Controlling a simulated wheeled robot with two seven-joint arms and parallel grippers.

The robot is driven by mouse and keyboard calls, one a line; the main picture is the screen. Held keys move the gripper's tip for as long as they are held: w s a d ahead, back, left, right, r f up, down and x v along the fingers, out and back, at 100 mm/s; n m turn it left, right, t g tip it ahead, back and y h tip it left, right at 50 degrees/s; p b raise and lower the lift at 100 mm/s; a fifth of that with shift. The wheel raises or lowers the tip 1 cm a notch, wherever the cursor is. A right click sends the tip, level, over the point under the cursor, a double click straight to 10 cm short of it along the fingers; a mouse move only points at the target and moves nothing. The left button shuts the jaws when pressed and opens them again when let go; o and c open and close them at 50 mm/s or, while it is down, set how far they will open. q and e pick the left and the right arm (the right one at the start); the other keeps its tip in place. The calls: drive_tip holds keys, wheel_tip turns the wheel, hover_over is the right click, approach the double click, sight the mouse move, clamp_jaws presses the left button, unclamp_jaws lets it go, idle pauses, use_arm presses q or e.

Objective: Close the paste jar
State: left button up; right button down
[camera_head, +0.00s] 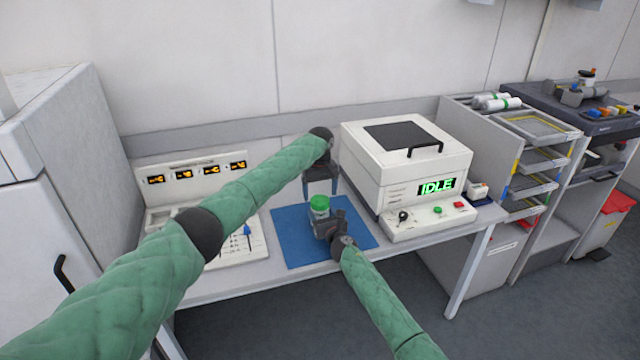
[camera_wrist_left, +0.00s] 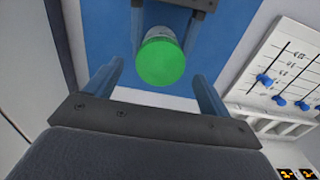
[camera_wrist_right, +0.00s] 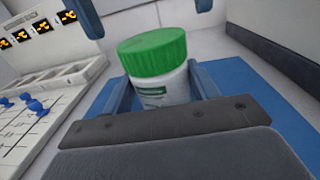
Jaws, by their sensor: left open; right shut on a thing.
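The paste jar is a white jar (camera_wrist_right: 165,92) with a label, standing upright over the blue mat (camera_head: 290,240). A green lid (camera_wrist_right: 152,52) sits on its top; whether it is screwed tight cannot be told. My right gripper (camera_head: 322,222) is shut around the jar body, with one finger on each side in the right wrist view. My left gripper (camera_head: 320,190) is open above and behind the jar, fingers pointing down. In the left wrist view the green lid (camera_wrist_left: 164,62) shows just beyond and between the open fingers, apart from them.
A white machine (camera_head: 405,160) reading IDLE stands right of the mat, with a button panel (camera_head: 432,218) in front. A slider panel (camera_head: 235,245) and a lit display board (camera_head: 190,175) stand to the left. A shelf of trays (camera_head: 535,160) is farther right.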

sight(320, 200)
use_arm(q)
drive_tip(key=shift+f, duration=1.7)
drive_tip(key=c, duration=1)
drive_tip(key=m, duration=0.5)
drive_tip(key=shift+m, duration=0.3)
drive_tip(key=shift+c, duration=0.2)
drive_tip(key=m, duration=0.6)
drive_tip(key=o, duration=1.1)
